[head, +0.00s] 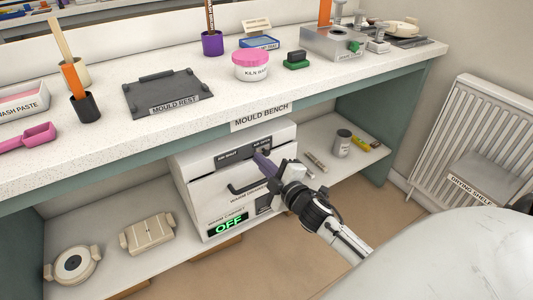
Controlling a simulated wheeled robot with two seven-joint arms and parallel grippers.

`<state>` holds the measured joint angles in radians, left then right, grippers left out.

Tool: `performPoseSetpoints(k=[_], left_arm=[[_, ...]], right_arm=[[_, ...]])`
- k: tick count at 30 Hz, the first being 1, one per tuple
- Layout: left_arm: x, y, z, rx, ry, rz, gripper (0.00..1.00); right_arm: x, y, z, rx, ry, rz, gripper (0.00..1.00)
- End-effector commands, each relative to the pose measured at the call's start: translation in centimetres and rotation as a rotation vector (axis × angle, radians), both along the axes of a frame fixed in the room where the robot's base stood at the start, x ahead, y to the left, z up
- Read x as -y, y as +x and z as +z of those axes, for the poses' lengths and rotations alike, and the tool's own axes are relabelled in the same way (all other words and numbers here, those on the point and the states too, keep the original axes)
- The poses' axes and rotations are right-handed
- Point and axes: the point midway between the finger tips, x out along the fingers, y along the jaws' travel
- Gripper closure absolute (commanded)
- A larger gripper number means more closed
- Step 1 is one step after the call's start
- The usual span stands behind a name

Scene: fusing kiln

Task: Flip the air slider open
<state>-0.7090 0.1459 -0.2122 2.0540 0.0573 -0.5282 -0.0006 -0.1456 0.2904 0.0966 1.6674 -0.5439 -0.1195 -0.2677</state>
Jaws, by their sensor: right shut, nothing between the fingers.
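The white warm cabinet (203,190) stands on the lower shelf under the bench, its display reading OFF. Its dark air slider strip (232,157) runs along the upper front, with small lettering at both ends; the left end appears to read AIR SHUT. My right gripper (266,163) is shut and empty at the right end of this strip. A purple piece shows at its tip. I cannot tell whether it touches the strip. The slider's knob is not clearly visible, and the gripper covers part of the cabinet front. My left gripper is not in view.
A dark drawer handle (246,188) sits just below the strip. The speckled bench top (200,120) overhangs the cabinet. A grey tin (342,143) stands on the shelf to the right. Pale moulds (148,234) lie to the left. A radiator (490,140) is at far right.

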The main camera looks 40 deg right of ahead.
Motion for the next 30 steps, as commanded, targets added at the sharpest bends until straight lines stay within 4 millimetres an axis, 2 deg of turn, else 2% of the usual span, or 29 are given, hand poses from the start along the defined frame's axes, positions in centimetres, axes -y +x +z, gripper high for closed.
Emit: performPoseSetpoints(k=[1, 6, 12, 17, 30], left_arm=[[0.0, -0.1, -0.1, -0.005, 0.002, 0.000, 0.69], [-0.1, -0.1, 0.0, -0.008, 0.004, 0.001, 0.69], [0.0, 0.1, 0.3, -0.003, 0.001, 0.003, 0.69], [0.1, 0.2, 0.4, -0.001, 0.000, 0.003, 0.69], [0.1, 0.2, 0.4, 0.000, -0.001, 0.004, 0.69]], right_arm=[[-0.2, -1.5, -0.1, -0.007, 0.000, 0.000, 1.00], [-0.8, -5.0, 0.2, -0.006, 0.001, -0.001, 1.00], [-1.2, -7.4, 0.6, -0.003, 0.000, 0.001, 1.00], [-1.2, -8.0, 0.7, -0.001, -0.002, 0.001, 1.00], [-1.3, -8.0, 0.7, -0.001, -0.001, 0.001, 1.00]])
